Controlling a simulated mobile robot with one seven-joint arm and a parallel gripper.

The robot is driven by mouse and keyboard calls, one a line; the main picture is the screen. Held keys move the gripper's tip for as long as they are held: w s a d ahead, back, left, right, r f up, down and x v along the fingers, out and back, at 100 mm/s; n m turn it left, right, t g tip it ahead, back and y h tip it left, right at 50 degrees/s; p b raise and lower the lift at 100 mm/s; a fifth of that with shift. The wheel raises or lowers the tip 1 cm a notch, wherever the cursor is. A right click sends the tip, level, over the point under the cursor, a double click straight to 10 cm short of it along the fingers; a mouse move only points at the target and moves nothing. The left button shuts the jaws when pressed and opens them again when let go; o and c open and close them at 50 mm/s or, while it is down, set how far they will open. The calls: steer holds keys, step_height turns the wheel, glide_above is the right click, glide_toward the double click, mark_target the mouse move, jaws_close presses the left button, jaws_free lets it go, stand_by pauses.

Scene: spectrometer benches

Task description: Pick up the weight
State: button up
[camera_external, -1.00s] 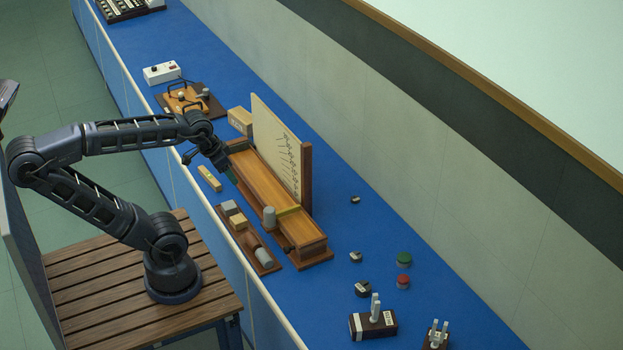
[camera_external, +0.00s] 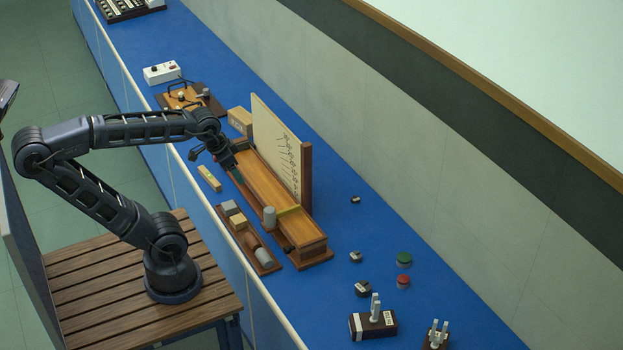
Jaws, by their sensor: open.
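Which object the task calls the weight is not certain from this view. The tray also holds a grey block (camera_external: 230,208) and a tan block (camera_external: 238,220).
A pale upright board (camera_external: 276,140) with drawn marks stands along the trough's right side. A small yellow object (camera_external: 209,178) lies left of the trough.

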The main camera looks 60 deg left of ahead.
steer(key=w+d+f+m+g, duration=0.15)
steer(key=w+d+m, duration=0.25)
steer(key=w, duration=0.8)
steer(key=m+g, duration=0.3)
steer(key=m, duration=0.8)
glide_above(356, 255)
step_height(356, 255, down, 22)
step_height(356, 255, down, 11)
steer(key=shift+r, duration=0.1)
steer(key=c, duration=1.2)
